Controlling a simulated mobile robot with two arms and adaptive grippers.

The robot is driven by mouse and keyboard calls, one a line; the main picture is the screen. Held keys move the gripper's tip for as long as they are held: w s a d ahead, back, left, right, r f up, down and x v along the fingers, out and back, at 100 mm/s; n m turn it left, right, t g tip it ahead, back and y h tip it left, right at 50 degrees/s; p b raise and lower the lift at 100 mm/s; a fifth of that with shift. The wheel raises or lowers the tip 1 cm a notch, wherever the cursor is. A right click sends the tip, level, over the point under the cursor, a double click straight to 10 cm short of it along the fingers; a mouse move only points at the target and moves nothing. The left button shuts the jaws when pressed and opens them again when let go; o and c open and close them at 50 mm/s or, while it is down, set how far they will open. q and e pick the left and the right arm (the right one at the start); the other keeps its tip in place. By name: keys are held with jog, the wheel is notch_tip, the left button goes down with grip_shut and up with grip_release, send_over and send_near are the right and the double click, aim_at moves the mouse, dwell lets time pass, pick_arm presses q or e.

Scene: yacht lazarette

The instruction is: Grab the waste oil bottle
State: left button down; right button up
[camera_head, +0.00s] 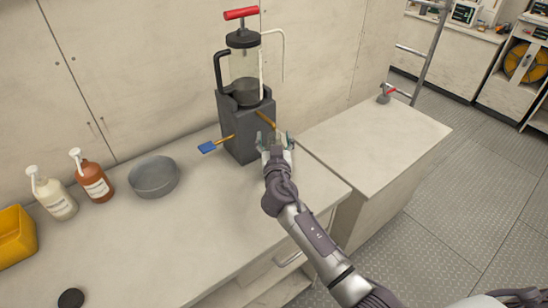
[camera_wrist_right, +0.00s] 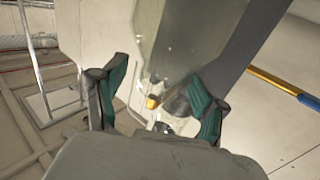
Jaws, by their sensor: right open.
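My right gripper (camera_head: 275,140) is open at the right side of a dark grey block on the counter. In the right wrist view its two green-padded fingers (camera_wrist_right: 160,92) stand apart, with a see-through, pale olive surface (camera_wrist_right: 185,45) beyond and between them. A small yellow piece (camera_wrist_right: 153,102) shows there too. I cannot tell whether this is the waste oil bottle, or whether the fingers touch it. A clear vessel (camera_head: 244,68) with a black lid and red T-handle (camera_head: 241,13) stands upright in the dark block (camera_head: 243,135). My left gripper is not in view.
A blue-ended brush (camera_head: 208,147) sticks out left of the block. A grey round pan (camera_head: 154,177), a brown pump bottle (camera_head: 94,182), a cream pump bottle (camera_head: 54,195) and a yellow bin (camera_head: 14,236) stand further left. The right-hand counter (camera_head: 375,145) is mostly clear.

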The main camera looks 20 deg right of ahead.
jog(key=shift+s, duration=0.1)
grip_shut()
jog(key=shift+d+r, duration=0.1)
dwell(0.4)
